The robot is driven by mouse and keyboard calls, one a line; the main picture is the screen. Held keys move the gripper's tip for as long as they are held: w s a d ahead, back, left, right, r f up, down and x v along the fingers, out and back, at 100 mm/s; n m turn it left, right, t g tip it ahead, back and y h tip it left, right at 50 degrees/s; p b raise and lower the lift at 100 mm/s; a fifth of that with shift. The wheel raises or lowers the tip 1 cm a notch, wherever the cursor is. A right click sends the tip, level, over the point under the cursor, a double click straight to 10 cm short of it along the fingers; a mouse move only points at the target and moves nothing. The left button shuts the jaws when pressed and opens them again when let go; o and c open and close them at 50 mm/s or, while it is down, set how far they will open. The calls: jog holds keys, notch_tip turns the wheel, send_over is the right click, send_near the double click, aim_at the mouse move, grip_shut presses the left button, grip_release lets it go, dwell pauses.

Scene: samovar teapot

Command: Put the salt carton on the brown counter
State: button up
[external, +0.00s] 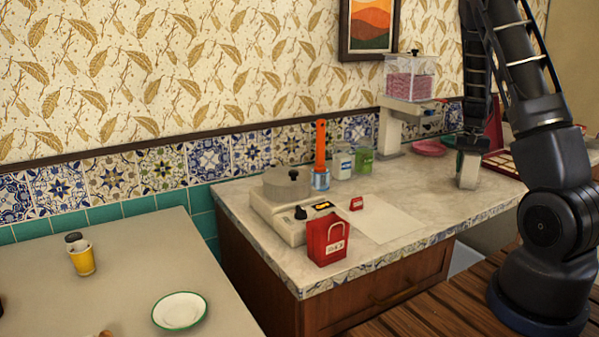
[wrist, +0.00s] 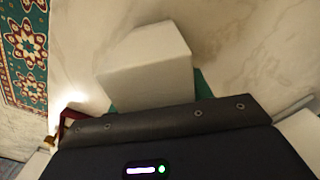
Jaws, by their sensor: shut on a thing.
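My gripper (external: 472,148) is at the right of the external view, pointing down over the back of the marble-topped counter. It is shut on a pale, plain box, which I take to be the salt carton (external: 467,172). The carton hangs just above or at the marble top; I cannot tell if it touches. In the wrist view the carton (wrist: 150,68) shows as a whitish block beyond the dark gripper edge, with no label visible. A brown slatted wooden surface (external: 435,308) lies at the bottom right, by my base.
The marble counter (external: 400,215) holds a scale-like appliance with a pot (external: 287,185), a red bag (external: 327,240), white and green containers (external: 363,160), a dispenser (external: 412,80) and pink plates (external: 428,147). A grey-beige table (external: 120,265) at left holds a yellow cup and plate.

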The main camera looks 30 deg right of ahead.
jog(key=o, duration=1.4)
notch_tip(320, 180, up, 12)
jog(key=shift+f, duration=0.15)
jog(key=shift+a+r, duration=0.25)
jog(key=shift+r, duration=0.15)
jog(key=s+a+r+n+t, duration=0.1)
jog(key=s+a+r+n, duration=0.1)
jog(key=a+r, duration=0.45)
jog(key=s+a+r+n+t+y, duration=0.1)
jog(key=s+a+r, duration=0.15)
jog(key=a, duration=0.65)
jog(key=s+a+r+n, duration=0.2)
jog(key=a+r, duration=0.3)
jog(key=a, duration=0.3)
jog(key=s+a+r+n+t, duration=0.1)
jog(key=s+a, duration=0.3)
jog(key=s, duration=0.1)
jog(key=s+a+r+n, duration=0.1)
jog(key=s+a, duration=0.4)
jog(key=s, duration=0.1)
jog(key=s+a+r+n+t+h, duration=0.1)
jog(key=s+a+n, duration=0.1)
jog(key=s+a, duration=0.3)
jog(key=shift+s+r+t, duration=0.3)
jog(key=shift+r, duration=0.05)
